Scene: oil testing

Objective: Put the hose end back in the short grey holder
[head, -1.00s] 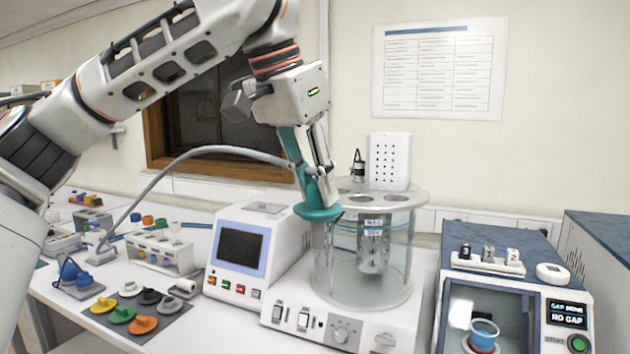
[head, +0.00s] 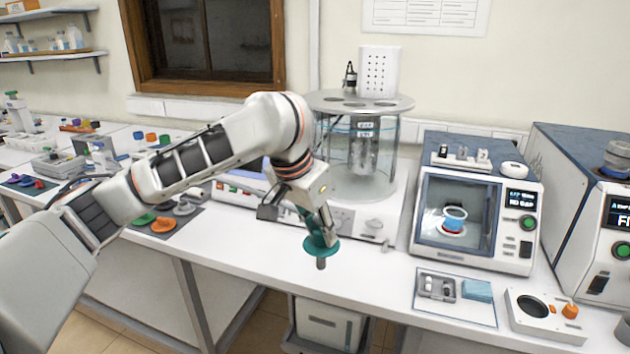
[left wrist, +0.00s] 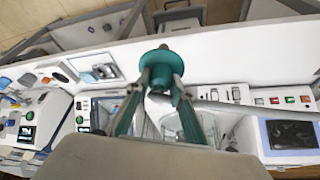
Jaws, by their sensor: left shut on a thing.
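My left gripper (head: 318,232) is shut on the hose end (head: 322,252), which has a teal collar disc and a short dark grey tip pointing down. The left wrist view shows the collar (left wrist: 163,57) between the teal-lined fingers, with the grey hose (left wrist: 215,105) running off to the right. In the head view my left arm hides most of the hose. A short grey piece (head: 195,193) stands behind my forearm, partly hidden; I cannot tell if it is the holder. My right gripper is out of view.
A glass bath (head: 382,165) stands behind my gripper. A tester with a window (head: 460,215) is to its right. A tray (head: 437,287) and a white panel (head: 540,320) lie at the front right. Coloured caps (head: 163,224) lie at left. Bench surface (head: 375,270) near the gripper is clear.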

